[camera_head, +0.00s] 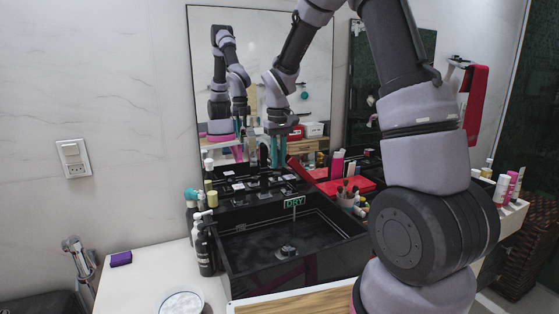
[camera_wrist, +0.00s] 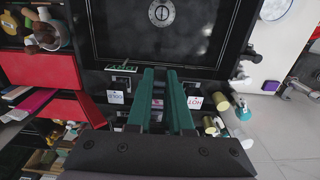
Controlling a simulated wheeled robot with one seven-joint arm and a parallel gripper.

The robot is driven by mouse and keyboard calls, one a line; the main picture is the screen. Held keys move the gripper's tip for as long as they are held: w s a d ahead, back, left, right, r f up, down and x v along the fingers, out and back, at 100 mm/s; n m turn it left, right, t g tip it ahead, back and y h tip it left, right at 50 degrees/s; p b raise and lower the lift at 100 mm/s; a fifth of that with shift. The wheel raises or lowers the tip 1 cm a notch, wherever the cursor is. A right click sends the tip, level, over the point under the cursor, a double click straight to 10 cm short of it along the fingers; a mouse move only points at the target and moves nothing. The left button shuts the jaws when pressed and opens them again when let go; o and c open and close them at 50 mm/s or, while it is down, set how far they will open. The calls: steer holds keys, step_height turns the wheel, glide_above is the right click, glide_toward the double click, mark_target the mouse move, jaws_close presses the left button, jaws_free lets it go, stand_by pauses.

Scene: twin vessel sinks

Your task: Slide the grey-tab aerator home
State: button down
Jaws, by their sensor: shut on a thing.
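My gripper (camera_head: 278,165) points down behind the black sink in the head view, in front of the mirror. In the wrist view its two teal fingers (camera_wrist: 161,73) lie nearly parallel with a narrow gap. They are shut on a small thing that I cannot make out. I cannot pick out the grey-tab aerator in either view. The black sink (camera_head: 222,268) has a round drain (camera_head: 288,252) in its floor. Tags reading COLD (camera_wrist: 115,97) and HOT (camera_wrist: 195,102) flank the fingers in the wrist view.
A DRY sign (camera_head: 294,201) stands at the sink's back edge. Dark bottles (camera_head: 205,250) stand left of the sink. A red case (camera_head: 345,187) and a cup of brushes (camera_head: 347,200) stand to the right. A purple block (camera_head: 121,259) lies on the white counter.

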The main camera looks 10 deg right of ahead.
steer(key=c, duration=0.7)
jaws_free()
steer(key=shift+c, duration=0.2)
step_height(320, 180, up, 11)
steer(key=s+d+r+m+t, duration=0.2)
steer(key=s+r, duration=0.1)
steer(key=s, duration=0.5)
steer(key=s+d+r+m+t+y, duration=0.1)
steer(key=s+d+r+m+t, duration=0.1)
steer(key=s, duration=0.6)
steer(key=s+d+r+m+t+y, duration=0.1)
steer(key=s+d+r+m+t, duration=0.1)
steer(key=s, duration=0.6)
step_height(320, 180, up, 3)
steer(key=shift+s+d+f+t, duration=0.2)
steer(key=shift+t, duration=0.4)
